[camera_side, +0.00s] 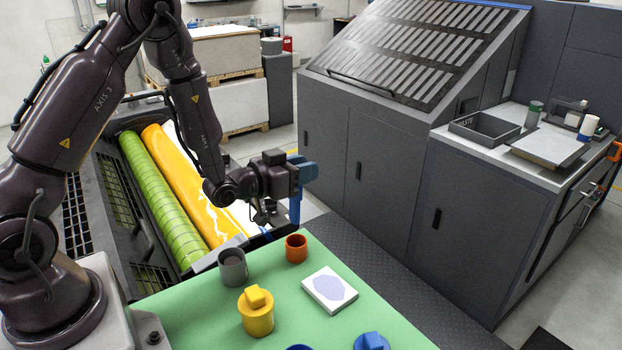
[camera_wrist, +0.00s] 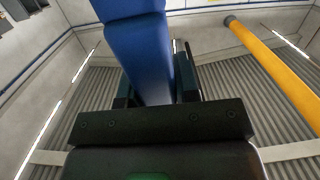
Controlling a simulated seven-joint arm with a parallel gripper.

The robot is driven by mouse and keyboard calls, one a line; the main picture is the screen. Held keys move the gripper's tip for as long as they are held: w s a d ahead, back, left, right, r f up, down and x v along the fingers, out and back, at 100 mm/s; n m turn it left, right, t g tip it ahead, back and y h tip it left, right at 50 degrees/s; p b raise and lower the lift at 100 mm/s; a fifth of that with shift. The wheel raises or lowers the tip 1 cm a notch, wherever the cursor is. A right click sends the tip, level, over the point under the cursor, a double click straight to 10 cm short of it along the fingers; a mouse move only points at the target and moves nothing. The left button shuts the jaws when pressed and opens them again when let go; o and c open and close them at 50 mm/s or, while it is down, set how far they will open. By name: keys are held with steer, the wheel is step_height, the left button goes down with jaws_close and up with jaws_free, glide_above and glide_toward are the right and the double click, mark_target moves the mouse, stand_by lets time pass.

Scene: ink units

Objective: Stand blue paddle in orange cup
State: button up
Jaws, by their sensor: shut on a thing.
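The blue paddle (camera_side: 295,206) is held in my gripper (camera_side: 298,172) in the side view and hangs down with its long part near upright. In the wrist view the blue paddle (camera_wrist: 142,55) runs between the dark fingers of my gripper (camera_wrist: 160,85), which are shut on it. The orange cup (camera_side: 296,248) stands upright on the green table top (camera_side: 200,312), near its far edge. The paddle is above the cup in the side picture and appears apart from it. The orange cup is not seen in the wrist view.
A grey cup (camera_side: 233,267) stands left of the orange cup. A yellow lidded pot (camera_side: 256,312), a white pad with a lilac patch (camera_side: 330,290) and a blue object (camera_side: 371,341) are on the green top. Green (camera_side: 160,200) and yellow (camera_side: 185,185) rollers lie behind it.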

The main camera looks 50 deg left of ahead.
mark_target(292, 204)
steer(key=shift+d+f, duration=0.2)
steer(key=shift+f, duration=3.55)
